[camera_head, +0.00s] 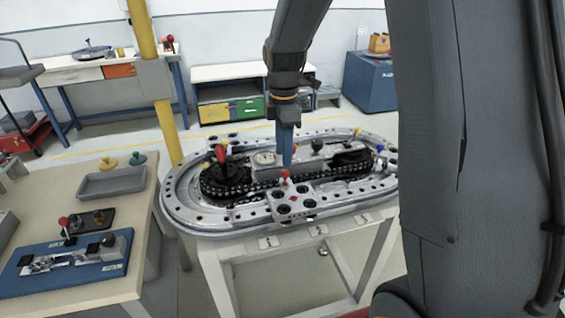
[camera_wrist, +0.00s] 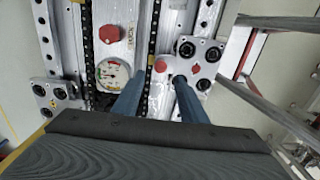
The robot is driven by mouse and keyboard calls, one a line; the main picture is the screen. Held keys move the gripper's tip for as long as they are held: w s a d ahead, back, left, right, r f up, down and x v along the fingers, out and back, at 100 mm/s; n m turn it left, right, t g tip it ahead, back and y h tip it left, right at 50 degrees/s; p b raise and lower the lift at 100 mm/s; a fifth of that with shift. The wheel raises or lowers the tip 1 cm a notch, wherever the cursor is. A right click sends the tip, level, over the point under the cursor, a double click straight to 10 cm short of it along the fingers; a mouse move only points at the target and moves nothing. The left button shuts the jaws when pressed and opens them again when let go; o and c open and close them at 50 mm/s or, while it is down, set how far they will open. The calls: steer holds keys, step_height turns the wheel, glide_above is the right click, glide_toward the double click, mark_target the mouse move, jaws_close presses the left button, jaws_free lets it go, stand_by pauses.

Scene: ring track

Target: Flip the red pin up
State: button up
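The ring track (camera_head: 182,205) is a grey metal oval on a white stand with a dark chain. A small red-topped pin (camera_head: 285,174) stands on its near side, beside a plate with dark round holes. My gripper (camera_head: 287,160) points down just above and behind this pin. In the wrist view, my gripper (camera_wrist: 159,80) has two blue fingers apart, with nothing held between them. The red pin top (camera_wrist: 161,66) shows just beyond the fingertips, between them. Whether a finger touches the pin cannot be told.
A round gauge (camera_wrist: 112,73) and a red knob (camera_wrist: 110,34) lie left of the fingers in the wrist view. A larger red handle (camera_head: 221,153) stands at the track's left end. A workbench (camera_head: 100,296) with a blue fixture (camera_head: 70,262) is at left.

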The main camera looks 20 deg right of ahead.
mark_target(285, 171)
steer(key=shift+d+f+p, duration=0.15)
steer(key=shift+f+p, duration=0.55)
steer(key=shift+f, duration=2.1)
steer(key=shift+c, duration=0.3)
